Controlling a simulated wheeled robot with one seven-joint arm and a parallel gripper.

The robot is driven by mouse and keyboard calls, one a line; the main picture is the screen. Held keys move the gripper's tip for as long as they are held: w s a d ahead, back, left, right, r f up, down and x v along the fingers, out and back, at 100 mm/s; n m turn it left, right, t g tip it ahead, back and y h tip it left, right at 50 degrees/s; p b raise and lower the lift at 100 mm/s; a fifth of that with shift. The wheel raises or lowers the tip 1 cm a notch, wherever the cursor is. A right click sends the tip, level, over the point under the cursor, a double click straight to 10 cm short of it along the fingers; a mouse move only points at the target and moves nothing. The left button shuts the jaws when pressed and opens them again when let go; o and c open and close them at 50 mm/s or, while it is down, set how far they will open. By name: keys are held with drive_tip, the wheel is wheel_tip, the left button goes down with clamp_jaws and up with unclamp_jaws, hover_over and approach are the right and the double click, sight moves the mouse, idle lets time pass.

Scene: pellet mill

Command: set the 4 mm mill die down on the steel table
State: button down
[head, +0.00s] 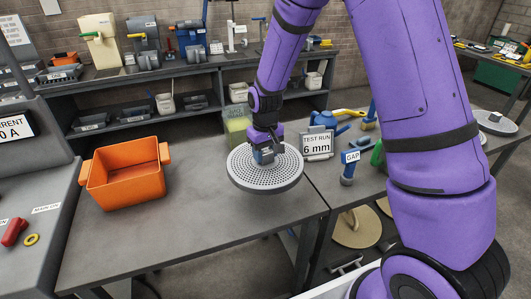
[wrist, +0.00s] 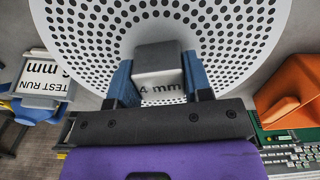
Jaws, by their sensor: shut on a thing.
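The 4 mm mill die (head: 265,181) is a round grey perforated disc with a block-shaped handle in its middle. In the wrist view the disc (wrist: 224,30) fills the upper part, and its handle (wrist: 160,75) is marked "4 mm". My gripper (head: 265,152) is shut on this handle, one blue finger on each side. The steel table (head: 190,235) is the grey table below. The die appears over its right end, near the right edge. I cannot tell whether its underside touches the table.
An orange bin (head: 125,175) stands on the table's left part. A "TEST RUN 6 mm" sign (head: 317,144) and a blue tool labelled GAP (head: 349,170) stand right of the die. The table's front middle is clear.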

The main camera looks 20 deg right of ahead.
drive_tip(key=shift+f, duration=3.4)
drive_tip(key=shift+f, duration=2)
unclamp_jaws()
idle(0.6)
drive_tip(key=shift+r, duration=4.45)
